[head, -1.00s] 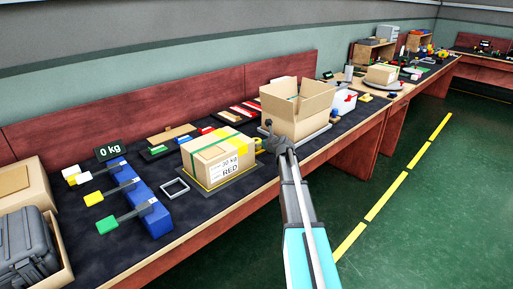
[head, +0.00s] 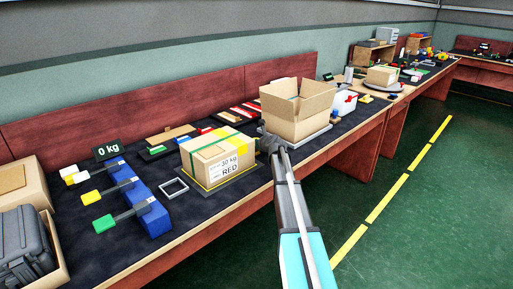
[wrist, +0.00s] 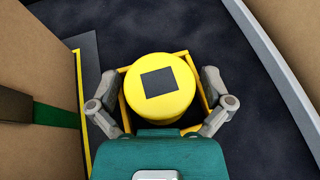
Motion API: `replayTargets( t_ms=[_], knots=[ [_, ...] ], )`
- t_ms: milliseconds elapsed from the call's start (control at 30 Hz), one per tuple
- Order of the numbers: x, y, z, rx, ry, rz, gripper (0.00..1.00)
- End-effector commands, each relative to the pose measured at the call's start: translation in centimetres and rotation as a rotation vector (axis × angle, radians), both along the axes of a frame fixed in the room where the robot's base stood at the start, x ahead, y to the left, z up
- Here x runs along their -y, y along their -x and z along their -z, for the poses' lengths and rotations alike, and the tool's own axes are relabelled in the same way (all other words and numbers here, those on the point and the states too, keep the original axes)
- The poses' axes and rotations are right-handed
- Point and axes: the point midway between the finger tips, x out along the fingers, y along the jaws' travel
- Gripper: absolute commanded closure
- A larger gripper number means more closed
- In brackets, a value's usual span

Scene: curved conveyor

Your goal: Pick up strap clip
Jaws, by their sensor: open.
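In the wrist view a round yellow piece (wrist: 160,88) with a dark square on top sits inside a yellow square frame (wrist: 125,108) on the dark bench top. I cannot tell for sure whether this piece is the strap clip. My gripper (wrist: 162,100) is open, with one finger on each side of the yellow piece and frame. Whether the fingers touch them is unclear. In the head view my gripper (head: 265,146) is low at the bench, between the strapped carton and the open carton, and hides the yellow piece.
The strapped carton (head: 207,164) with green and yellow bands stands close left of my gripper. It also walls the left of the wrist view (wrist: 35,60). The open carton (head: 297,117) stands close on the right. A square grey frame (head: 174,188) lies further left.

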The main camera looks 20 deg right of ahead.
Motion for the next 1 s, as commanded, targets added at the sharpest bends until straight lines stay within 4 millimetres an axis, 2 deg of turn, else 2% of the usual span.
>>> replayTargets(
  t_ms=[500, 567, 900, 967, 1000],
  knots=[
    [-0.03, 0.01, -0.03, 0.000, 0.000, 0.000, 0.00],
    [-0.04, 0.01, -0.03, 0.000, 0.000, 0.000, 0.09],
    [-0.06, 0.01, -0.02, 0.000, 0.000, -0.001, 0.72],
    [-0.06, 0.01, -0.02, 0.000, 0.000, -0.001, 0.84],
    [-0.07, -0.01, -0.03, 0.000, 0.000, -0.001, 0.85]
  ],
)
